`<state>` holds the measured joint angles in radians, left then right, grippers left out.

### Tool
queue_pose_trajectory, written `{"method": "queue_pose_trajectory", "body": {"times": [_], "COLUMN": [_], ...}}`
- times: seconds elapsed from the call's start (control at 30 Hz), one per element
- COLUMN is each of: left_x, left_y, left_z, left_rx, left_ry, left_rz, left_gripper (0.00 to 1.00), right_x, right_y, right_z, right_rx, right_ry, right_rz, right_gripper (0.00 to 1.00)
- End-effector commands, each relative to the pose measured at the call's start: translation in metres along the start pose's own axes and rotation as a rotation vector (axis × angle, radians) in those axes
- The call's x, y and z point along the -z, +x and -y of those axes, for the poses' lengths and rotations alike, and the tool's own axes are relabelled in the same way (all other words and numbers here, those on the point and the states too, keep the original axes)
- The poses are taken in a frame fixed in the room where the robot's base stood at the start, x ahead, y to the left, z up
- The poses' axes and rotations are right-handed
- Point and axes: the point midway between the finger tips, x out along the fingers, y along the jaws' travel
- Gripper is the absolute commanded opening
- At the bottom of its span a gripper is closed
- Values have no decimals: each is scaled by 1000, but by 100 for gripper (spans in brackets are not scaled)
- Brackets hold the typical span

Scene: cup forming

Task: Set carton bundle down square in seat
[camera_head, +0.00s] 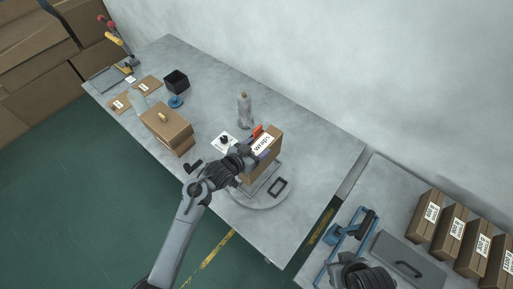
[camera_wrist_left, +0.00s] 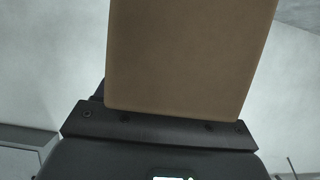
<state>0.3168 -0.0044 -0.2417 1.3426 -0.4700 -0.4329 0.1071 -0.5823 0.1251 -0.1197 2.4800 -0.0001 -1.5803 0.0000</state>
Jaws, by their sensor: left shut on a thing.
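The carton bundle (camera_head: 263,147) is a brown block with a white "wraps" label on top. My left gripper (camera_head: 246,157) is shut on it from the near left side. In the left wrist view the brown carton face (camera_wrist_left: 188,55) fills the middle, above the black gripper body (camera_wrist_left: 155,132). A grey seat plate (camera_head: 266,180) lies below and beside the bundle, on a round grey disc (camera_head: 268,203). The bundle and my gripper hide part of the seat; I cannot tell whether they touch. A dark part of my right arm (camera_head: 365,276) shows at the bottom edge; its jaws are unclear.
A grey bottle (camera_head: 244,108) stands behind the bundle. A brown box (camera_head: 168,130), a black bin (camera_head: 176,82) and a black frame (camera_head: 278,187) are on the same table. Several labelled cartons (camera_head: 452,231) and a grey case (camera_head: 405,262) are on the right table.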

Motion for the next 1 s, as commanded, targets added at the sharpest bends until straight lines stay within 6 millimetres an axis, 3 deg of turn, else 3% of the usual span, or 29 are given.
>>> {"method": "queue_pose_trajectory", "body": {"times": [0.1, 1.0], "left_x": [3, -56], "left_y": [0, 24], "left_z": [1, 0], "left_rx": [1, 0], "left_ry": [1, 1], "left_rz": [-6, -6], "left_gripper": [0, 0], "right_x": [2, -10], "right_y": [-4, 36], "right_z": [1, 2], "right_rx": [3, 1], "right_ry": [3, 1], "right_rz": [-2, -2], "right_gripper": [43, 43]}}
